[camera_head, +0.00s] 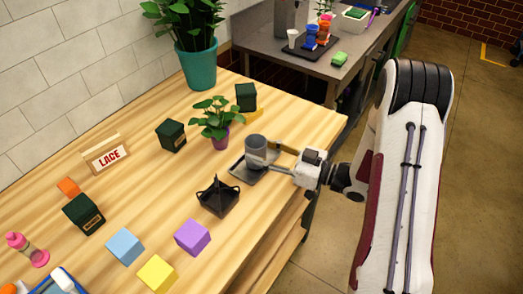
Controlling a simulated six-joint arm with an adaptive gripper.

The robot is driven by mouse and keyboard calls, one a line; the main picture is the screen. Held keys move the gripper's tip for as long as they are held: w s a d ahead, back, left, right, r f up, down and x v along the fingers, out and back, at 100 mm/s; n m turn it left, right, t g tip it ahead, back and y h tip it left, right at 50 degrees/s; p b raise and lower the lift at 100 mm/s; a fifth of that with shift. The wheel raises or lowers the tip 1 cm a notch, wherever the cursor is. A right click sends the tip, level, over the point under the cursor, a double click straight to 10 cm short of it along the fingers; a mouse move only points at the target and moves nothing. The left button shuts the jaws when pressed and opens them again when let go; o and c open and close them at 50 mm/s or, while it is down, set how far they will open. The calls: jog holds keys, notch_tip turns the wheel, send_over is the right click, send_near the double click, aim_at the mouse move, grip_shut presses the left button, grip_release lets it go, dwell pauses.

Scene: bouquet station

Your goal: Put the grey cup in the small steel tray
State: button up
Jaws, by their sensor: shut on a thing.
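The grey cup (255,147) is upright between the fingers of my gripper (274,157), right of the middle of the wooden table. My gripper reaches in from the right and is shut on the cup. The small steel tray (243,178) lies flat on the table under the cup. The cup and the fingers cover part of the tray. I cannot tell whether the cup's base touches the tray or is held just above it.
A potted plant (216,118) stands just behind the tray. A black angular basket (218,198) stands in front of it. Dark green boxes (171,135), a LACE sign (105,154) and coloured cubes (192,237) are spread over the table. Bare wood lies left of the basket.

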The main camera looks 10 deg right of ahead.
jog(key=shift+f, duration=0.15)
jog(key=o, duration=1.2)
jog(key=shift+d, duration=0.2)
jog(key=shift+v, duration=5.85)
jog(key=shift+s+a, duration=0.1)
